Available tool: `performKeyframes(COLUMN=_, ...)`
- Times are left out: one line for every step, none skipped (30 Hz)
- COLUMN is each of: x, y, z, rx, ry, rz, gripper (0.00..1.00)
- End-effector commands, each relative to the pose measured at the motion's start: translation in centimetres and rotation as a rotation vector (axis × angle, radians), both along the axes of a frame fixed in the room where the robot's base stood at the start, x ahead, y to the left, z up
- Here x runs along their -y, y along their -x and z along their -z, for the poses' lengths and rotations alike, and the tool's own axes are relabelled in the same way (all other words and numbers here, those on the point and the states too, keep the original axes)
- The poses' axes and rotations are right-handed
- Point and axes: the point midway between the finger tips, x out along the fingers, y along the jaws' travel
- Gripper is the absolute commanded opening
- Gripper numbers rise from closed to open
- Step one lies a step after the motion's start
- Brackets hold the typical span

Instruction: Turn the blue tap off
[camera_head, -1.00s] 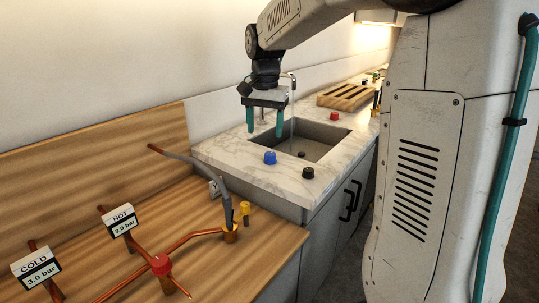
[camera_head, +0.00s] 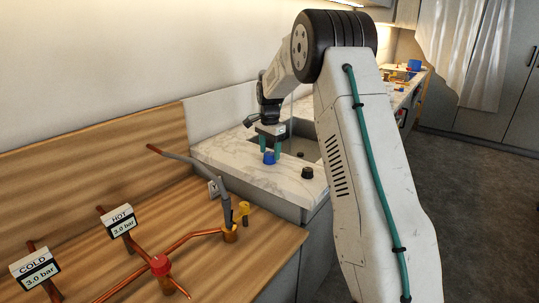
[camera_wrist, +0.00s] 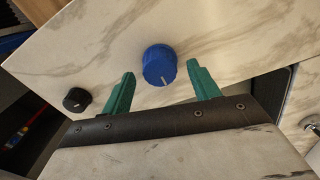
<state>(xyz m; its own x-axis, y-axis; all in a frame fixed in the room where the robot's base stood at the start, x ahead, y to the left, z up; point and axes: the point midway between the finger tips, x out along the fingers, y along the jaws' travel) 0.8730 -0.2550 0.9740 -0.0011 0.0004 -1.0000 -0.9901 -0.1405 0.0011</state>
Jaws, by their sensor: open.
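The blue tap (camera_head: 269,158) is a round knob with a pale line on its top, standing on the marble counter (camera_head: 222,158). It also shows in the wrist view (camera_wrist: 158,64), lying between and just beyond the fingertips. My gripper (camera_head: 271,149) is above the blue tap, pointing down. Its two green fingers are apart, one on each side of the knob as seen in the wrist view (camera_wrist: 163,80). I cannot tell whether either finger touches the knob.
A black knob (camera_head: 306,172) stands on the counter to the right of the blue tap. The sink (camera_head: 303,147) is behind, partly hidden by my arm. At left, copper pipes, a red valve (camera_head: 161,264) and a yellow valve (camera_head: 244,208) occupy the wooden bench (camera_head: 215,265).

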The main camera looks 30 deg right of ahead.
Motion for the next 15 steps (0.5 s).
performKeyframes(x=0.0, y=0.0, z=0.6, rx=0.000, ry=0.000, rz=0.000, gripper=0.61)
performKeyframes(x=0.0, y=0.0, z=0.9, rx=0.000, ry=0.000, rz=-0.001, gripper=0.61)
performKeyframes(x=0.0, y=0.0, z=1.3, rx=-0.001, ry=0.000, rz=-0.001, gripper=0.61)
performKeyframes(x=0.0, y=0.0, z=1.5, rx=0.000, ry=0.000, rz=-0.001, gripper=0.61)
performKeyframes(x=0.0, y=0.0, z=1.7, rx=0.000, ry=0.000, rz=-0.001, gripper=0.61)
performKeyframes(x=0.0, y=0.0, z=1.8, rx=0.001, ry=0.000, rz=-0.001, gripper=0.61)
performKeyframes(x=0.0, y=0.0, z=1.9, rx=0.001, ry=0.001, rz=-0.001, gripper=0.61)
performKeyframes(x=0.0, y=0.0, z=2.0, rx=0.001, ry=0.001, rz=-0.001, gripper=0.61)
performKeyframes(x=0.0, y=0.0, z=2.0, rx=0.001, ry=0.001, rz=-0.001, gripper=0.61)
performKeyframes(x=0.0, y=0.0, z=2.0, rx=0.001, ry=0.001, rz=-0.001, gripper=0.61)
performKeyframes(x=0.0, y=0.0, z=2.0, rx=0.001, ry=0.001, rz=-0.001, gripper=0.61)
performKeyframes(x=0.0, y=0.0, z=2.0, rx=0.001, ry=0.001, rz=-0.001, gripper=0.61)
performKeyframes(x=0.0, y=0.0, z=2.0, rx=0.001, ry=0.001, rz=-0.001, gripper=0.61)
performKeyframes(x=0.0, y=0.0, z=2.0, rx=0.001, ry=0.001, rz=-0.001, gripper=0.61)
performKeyframes(x=0.0, y=0.0, z=2.0, rx=0.001, ry=0.001, rz=-0.001, gripper=0.52)
